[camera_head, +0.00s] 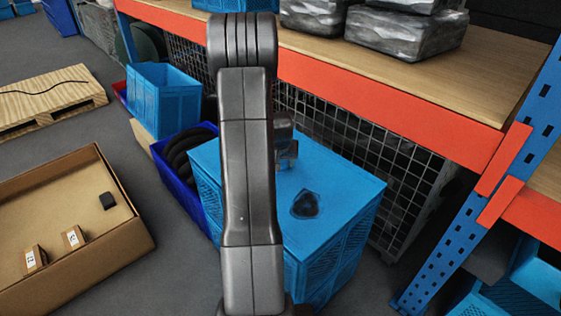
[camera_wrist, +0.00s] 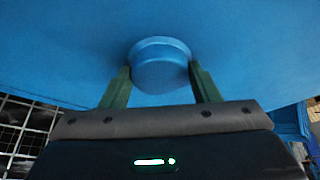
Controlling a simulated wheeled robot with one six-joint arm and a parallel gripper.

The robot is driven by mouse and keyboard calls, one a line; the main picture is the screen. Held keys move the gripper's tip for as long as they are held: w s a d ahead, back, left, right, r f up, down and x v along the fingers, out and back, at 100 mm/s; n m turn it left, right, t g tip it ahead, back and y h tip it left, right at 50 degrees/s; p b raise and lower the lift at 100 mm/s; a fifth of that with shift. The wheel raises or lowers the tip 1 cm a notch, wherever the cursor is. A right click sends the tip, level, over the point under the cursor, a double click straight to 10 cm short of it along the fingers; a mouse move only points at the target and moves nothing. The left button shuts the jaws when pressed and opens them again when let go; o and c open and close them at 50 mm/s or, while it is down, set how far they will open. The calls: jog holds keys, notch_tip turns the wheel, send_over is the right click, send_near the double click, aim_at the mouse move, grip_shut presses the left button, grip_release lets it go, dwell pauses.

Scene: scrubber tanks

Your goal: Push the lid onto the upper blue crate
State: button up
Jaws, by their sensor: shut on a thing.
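A blue lid (camera_head: 340,185) covers the top of the upper blue crate (camera_head: 335,262), in the middle of the head view behind my arm. Whether the lid is fully seated I cannot tell. In the wrist view the lid (camera_wrist: 70,50) fills the upper part, with a round blue knob (camera_wrist: 160,68) standing out of it. My gripper (camera_wrist: 160,84) is shut on this knob, one green finger at each side.
An orange-beamed shelf (camera_head: 400,92) with wrapped packages (camera_head: 408,32) stands close behind. A mesh cage (camera_head: 385,140) is below it. A dark blue bin (camera_head: 186,165) and a blue crate (camera_head: 165,97) stand to the left. A cardboard box (camera_head: 125,232) lies front left.

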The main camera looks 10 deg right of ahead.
jog(key=shift+f, duration=0.25)
dwell(0.4)
jog(key=o, duration=2)
jog(key=shift+c, duration=0.2)
jog(key=shift+r+p, duration=1.95)
jog(key=shift+r, duration=1.6)
jog(key=shift+f, duration=0.15)
